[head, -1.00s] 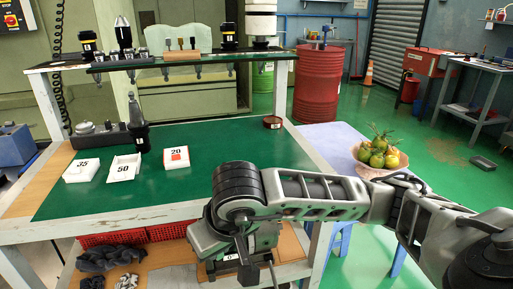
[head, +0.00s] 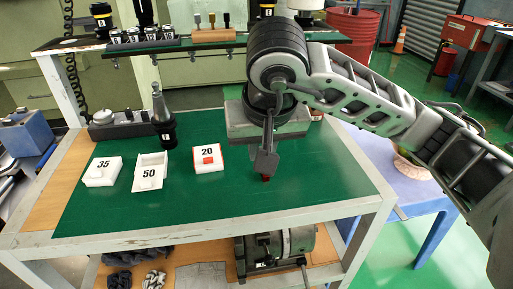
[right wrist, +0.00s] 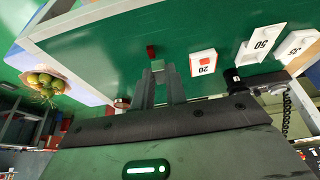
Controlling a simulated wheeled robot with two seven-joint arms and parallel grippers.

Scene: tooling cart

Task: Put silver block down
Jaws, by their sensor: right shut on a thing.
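My right gripper (right wrist: 164,88) is shut on a small grey-silver block (right wrist: 158,66) at its fingertips in the right wrist view. In the head view the right gripper (head: 265,164) is over the right part of the green mat (head: 330,180), and the block is hidden or too small to make out. A small red block (right wrist: 151,51) shows just beyond the fingertips; in the head view a bit of red (head: 266,178) shows just below the gripper. Whether the silver block touches the mat I cannot tell. My left gripper is out of view.
White tiles marked 35 (head: 102,172), 50 (head: 150,173) and 20 (head: 208,164) lie left of the gripper; the 20 tile carries a red square. A dark tool holder (head: 163,128) stands behind them. The front of the mat is clear. A fruit bowl (right wrist: 38,84) is beyond the bench.

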